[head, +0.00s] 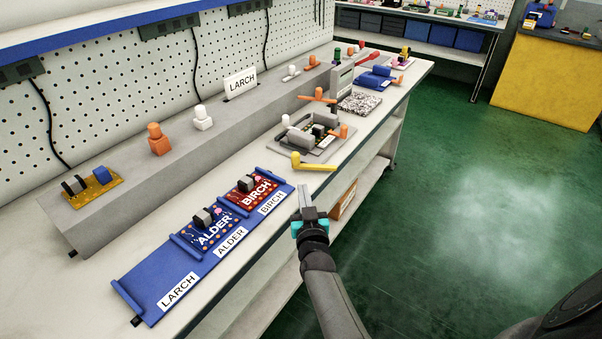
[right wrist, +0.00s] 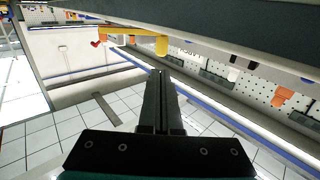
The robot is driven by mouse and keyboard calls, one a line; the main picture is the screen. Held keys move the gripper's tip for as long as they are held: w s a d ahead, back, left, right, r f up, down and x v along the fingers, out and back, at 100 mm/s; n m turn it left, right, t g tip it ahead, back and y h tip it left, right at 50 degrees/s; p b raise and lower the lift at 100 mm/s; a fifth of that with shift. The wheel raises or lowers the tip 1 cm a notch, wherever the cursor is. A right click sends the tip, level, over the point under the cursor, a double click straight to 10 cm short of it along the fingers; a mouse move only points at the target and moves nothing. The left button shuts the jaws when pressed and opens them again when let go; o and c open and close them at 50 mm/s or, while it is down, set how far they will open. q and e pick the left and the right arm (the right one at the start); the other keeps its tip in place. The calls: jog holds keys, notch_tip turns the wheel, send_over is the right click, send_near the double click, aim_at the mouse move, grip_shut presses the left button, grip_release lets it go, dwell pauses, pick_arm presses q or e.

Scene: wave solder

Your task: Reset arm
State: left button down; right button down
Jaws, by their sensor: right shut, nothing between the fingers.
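My right gripper (head: 308,208) is at the front edge of the workbench, over the aisle side, with its fingers together and nothing between them. In the right wrist view its fingers (right wrist: 160,105) show closed. The blue tray (head: 150,283) lies on the bench to its left, with slots labelled LARCH, ALDER and BIRCH. The blue ALDER board (head: 206,236) and the red BIRCH board (head: 245,196) sit in their slots; the LARCH slot is empty. A yellow board (head: 101,184) lies on the grey ledge. My left gripper is not in view.
A grey fixture with a yellow handle (head: 312,164) stands on the bench just beyond the gripper. A LARCH sign (head: 240,83) stands on the ledge. Further back are a blue fixture (head: 375,79) and a yellow cabinet (head: 545,82). The green floor on the right is clear.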

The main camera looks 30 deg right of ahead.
jog(key=p+v, duration=0.1)
jog(key=v, duration=0.2)
jog(key=shift+s, duration=0.1)
